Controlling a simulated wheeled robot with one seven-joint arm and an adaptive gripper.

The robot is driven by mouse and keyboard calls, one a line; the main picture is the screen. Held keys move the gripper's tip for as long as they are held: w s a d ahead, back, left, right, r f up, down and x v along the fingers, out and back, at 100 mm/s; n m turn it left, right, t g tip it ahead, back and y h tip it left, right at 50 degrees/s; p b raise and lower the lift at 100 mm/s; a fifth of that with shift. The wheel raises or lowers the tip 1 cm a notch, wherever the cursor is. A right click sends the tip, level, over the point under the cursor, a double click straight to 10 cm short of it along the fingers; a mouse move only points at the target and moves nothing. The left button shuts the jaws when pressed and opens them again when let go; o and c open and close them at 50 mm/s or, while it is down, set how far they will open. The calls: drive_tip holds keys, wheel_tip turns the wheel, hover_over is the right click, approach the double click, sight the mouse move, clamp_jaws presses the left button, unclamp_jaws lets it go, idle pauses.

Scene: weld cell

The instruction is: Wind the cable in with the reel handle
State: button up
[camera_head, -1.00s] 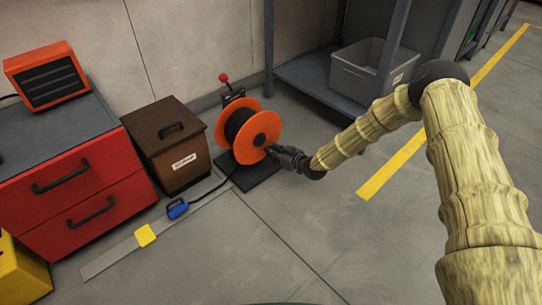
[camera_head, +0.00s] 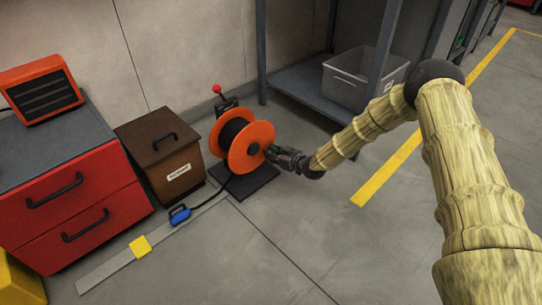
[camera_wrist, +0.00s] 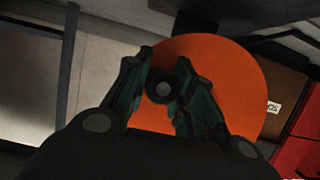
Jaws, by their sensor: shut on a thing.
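The orange cable reel (camera_head: 255,134) stands on a dark base plate (camera_head: 255,180). My gripper (camera_head: 270,152) is at its right face, just right of the hub. In the wrist view my gripper (camera_wrist: 164,78) has its fingers shut around a dark round knob, the reel handle (camera_wrist: 162,89), in front of the orange disc (camera_wrist: 222,75). The handle's crank is mostly hidden by my fingers. The black cable (camera_head: 210,199) runs from the reel to a blue plug (camera_head: 179,214) on a grey floor strip (camera_head: 105,268). A yellow mark (camera_head: 140,246) crosses the strip farther from the reel.
A red-knobbed lever (camera_head: 217,90) rises behind the reel. A brown box (camera_head: 168,165) and red drawer cabinet (camera_head: 75,205) stand left. A shelf (camera_head: 300,76) with a grey bin (camera_head: 360,82) stands behind right. Open floor lies in front.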

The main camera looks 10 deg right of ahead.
sight(268, 140)
drive_tip(key=shift+w+d+r+p, duration=0.15)
drive_tip(key=shift+d+r+p, duration=0.1)
drive_tip(key=shift+r+p, duration=0.4)
drive_tip(key=shift+w+d+r+p, duration=0.1)
drive_tip(key=shift+d+r+p, duration=0.25)
drive_tip(key=shift+r, duration=0.5)
drive_tip(key=shift+a, duration=0.1)
drive_tip(key=shift+r+p, duration=1.1)
drive_tip(key=shift+r, duration=0.15)
drive_tip(key=shift+s+r+p, duration=0.1)
drive_tip(key=shift+r+p, duration=0.25)
drive_tip(key=shift+r, duration=0.1)
